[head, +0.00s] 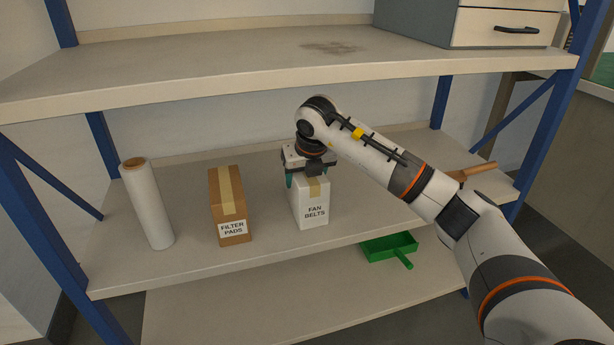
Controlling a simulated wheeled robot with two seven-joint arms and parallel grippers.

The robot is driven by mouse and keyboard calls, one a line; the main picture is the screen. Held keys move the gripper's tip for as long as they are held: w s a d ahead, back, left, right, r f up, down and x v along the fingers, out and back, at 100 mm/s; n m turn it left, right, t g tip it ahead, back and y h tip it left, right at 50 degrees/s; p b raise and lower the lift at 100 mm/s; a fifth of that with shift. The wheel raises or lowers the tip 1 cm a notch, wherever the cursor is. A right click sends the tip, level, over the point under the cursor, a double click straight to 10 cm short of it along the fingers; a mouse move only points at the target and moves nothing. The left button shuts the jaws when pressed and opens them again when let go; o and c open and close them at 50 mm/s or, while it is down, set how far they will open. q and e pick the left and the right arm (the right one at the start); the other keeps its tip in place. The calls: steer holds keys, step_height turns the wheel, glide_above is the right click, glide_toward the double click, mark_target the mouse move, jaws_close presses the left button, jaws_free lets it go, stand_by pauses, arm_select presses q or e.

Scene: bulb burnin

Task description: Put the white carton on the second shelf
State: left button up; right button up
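The white carton (311,207), labelled "FAN BELTS", is upright on the middle shelf (270,246) of the rack, near its front. My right gripper (309,181) points down over the carton, with teal fingers at the left and right sides of its top. The fingers look very close to the carton or touching it. I cannot tell whether they are clamped on it. The gripper hides part of the carton's top. My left gripper is not in view.
A brown "FILTER PADS" carton (231,205) and a white roll (148,205) stand left of the white carton. A green dustpan (388,247) lies on the bottom shelf (240,300). The top shelf (230,62) overhangs and holds a drawer cabinet (490,26) at right.

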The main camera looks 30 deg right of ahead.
steer(key=o, duration=1.1)
